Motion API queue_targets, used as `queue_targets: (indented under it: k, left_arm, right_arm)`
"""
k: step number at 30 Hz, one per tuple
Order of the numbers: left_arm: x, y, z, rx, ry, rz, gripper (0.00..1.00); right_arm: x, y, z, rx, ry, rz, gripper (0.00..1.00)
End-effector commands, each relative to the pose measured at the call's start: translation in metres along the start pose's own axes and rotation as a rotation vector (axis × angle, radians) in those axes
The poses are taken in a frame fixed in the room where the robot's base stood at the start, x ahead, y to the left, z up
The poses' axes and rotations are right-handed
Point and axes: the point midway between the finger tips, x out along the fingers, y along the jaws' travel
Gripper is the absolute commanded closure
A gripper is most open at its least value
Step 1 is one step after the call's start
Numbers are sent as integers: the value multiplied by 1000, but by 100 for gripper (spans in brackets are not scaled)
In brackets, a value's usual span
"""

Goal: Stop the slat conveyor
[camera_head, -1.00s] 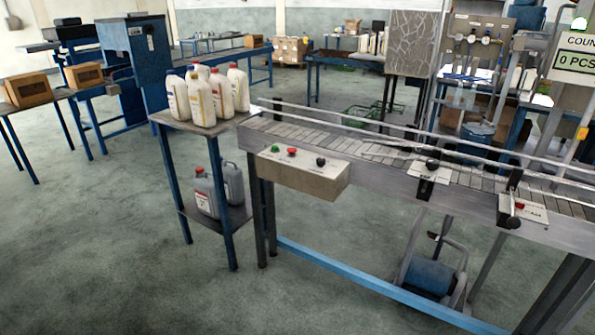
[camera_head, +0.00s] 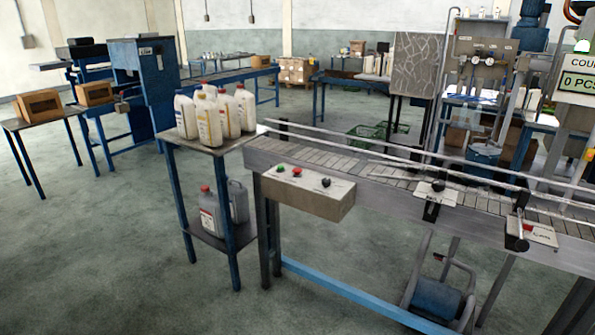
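The slat conveyor (camera_head: 325,158) runs from the middle toward the right edge, with guide rails above its grey slats. No bottles stand on the part in view. A control box (camera_head: 305,193) is fixed to its near side at the left end. On the box's top are a green button (camera_head: 280,169), a red button (camera_head: 296,172) and a black knob (camera_head: 326,182). Whether the slats are moving cannot be told. Neither of my grippers is in view.
A small table (camera_head: 172,142) left of the conveyor carries several white bottles (camera_head: 208,118), with grey jugs (camera_head: 209,212) on its lower shelf.

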Motion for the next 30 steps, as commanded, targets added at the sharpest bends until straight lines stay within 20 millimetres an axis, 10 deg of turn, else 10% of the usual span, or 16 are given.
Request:
queue_targets:
  k: [9, 30]
  left_arm:
    - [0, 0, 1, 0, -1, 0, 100]
    - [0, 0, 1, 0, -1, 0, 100]
  right_arm:
    - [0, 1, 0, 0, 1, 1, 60]
    - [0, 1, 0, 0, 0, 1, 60]
